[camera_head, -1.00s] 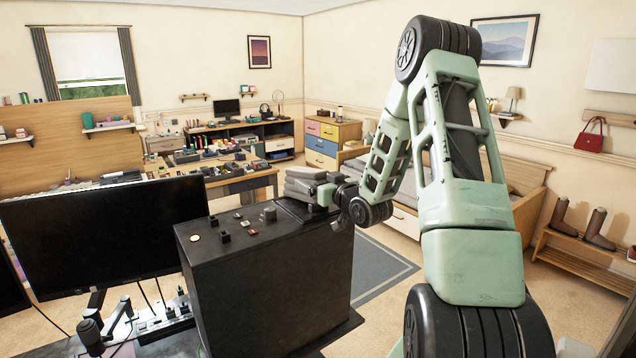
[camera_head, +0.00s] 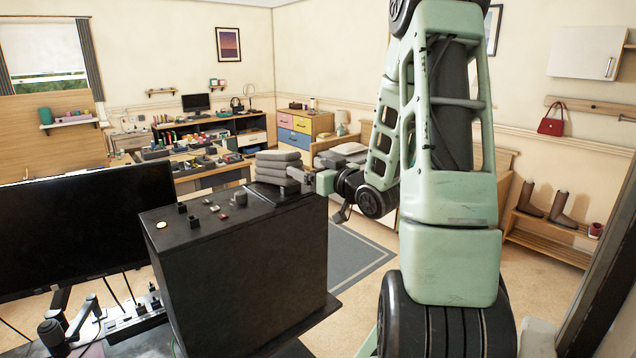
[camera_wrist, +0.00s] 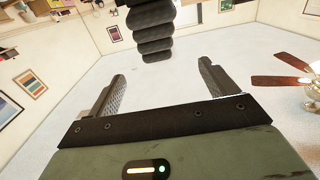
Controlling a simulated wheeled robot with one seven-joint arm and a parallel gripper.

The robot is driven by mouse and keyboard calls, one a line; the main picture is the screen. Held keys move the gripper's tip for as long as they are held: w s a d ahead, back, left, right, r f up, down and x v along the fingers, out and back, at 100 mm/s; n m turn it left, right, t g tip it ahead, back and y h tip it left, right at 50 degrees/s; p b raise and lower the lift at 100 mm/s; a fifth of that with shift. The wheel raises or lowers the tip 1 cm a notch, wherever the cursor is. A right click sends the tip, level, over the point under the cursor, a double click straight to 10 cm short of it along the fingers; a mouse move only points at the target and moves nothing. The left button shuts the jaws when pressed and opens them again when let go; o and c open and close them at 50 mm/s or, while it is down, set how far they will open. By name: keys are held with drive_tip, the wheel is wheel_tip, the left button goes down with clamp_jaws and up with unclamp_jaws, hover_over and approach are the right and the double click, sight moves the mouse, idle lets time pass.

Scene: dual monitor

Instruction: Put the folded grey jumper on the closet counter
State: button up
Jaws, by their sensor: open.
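The folded grey jumper (camera_head: 278,170) is a stack of several thick grey folds. In the head view it rests upright at the far right corner of the black counter (camera_head: 250,265), on a dark flat pad. My gripper (camera_head: 322,186) is just to its right, partly hidden by my own arm. In the wrist view my gripper (camera_wrist: 162,74) is open, with nothing between its fingers. The jumper also shows there as dark folds (camera_wrist: 155,32) beyond the fingertips, apart from them.
Small knobs and switches (camera_head: 210,205) sit on the counter top left of the jumper. A large black monitor (camera_head: 85,230) stands left of the counter. A cluttered desk (camera_head: 200,180) is behind. Open floor with a grey rug (camera_head: 355,262) lies to the right.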

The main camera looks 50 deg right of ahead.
drive_tip(key=shift+b+v, duration=0.95)
drive_tip(key=shift+b, duration=0.25)
